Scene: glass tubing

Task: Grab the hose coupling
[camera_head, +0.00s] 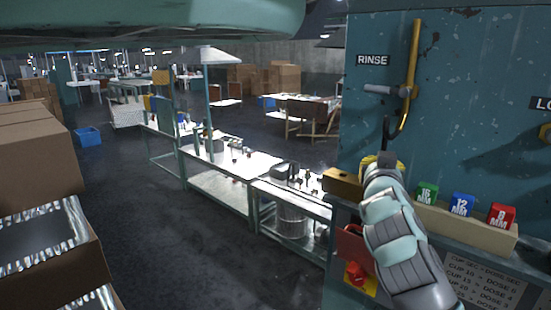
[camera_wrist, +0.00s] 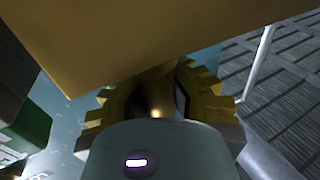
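My gripper (camera_head: 380,163) is beside the teal cabinet in the head view, at the left end of the shelf. In the wrist view its yellow toothed parts (camera_wrist: 158,100) lie on both sides of a narrow brassy stem. A large tan-gold block (camera_wrist: 150,40) fills the top of that view, very close, and the stem seems to join it. A brown-gold block (camera_head: 342,184) shows just left of my gripper in the head view and may be the same thing. I cannot tell whether it is the hose coupling. Finger contact is hidden.
A cream tray (camera_head: 468,227) with green (camera_head: 427,193), blue (camera_head: 462,205) and red (camera_head: 501,216) marked blocks is right of my gripper. A yellow pipe (camera_head: 413,70) with a grey handle hangs above. Workbenches stand left, beyond open floor.

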